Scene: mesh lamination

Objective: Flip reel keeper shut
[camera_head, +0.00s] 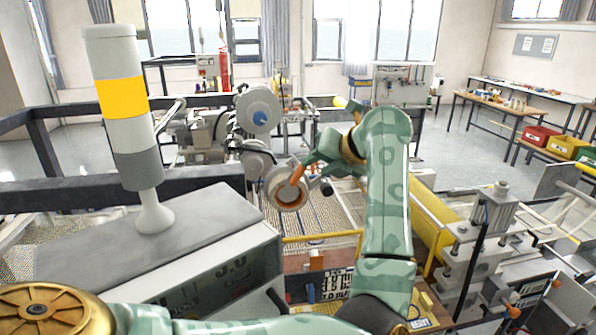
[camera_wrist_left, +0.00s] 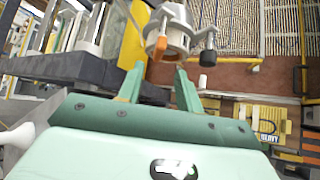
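The reel hub (camera_head: 290,194) is a pale round spindle end with a copper-orange ring, in the middle of the head view. A small orange tab (camera_head: 298,174), which looks like the keeper, stands out at the hub's upper right. In the wrist view the orange tab (camera_wrist_left: 158,48) sits on the hub's end face, just beyond and between my fingertips. Whether a finger touches the tab cannot be told. My right gripper is out of view.
A black-knobbed handle (camera_wrist_left: 208,57) juts out beside the hub. A grey cabinet (camera_head: 200,265) with a signal tower (camera_head: 122,105) stands at the left. A yellow roller (camera_head: 434,222) and metal press (camera_head: 485,235) lie at the right. Machine rollers stand close behind the hub.

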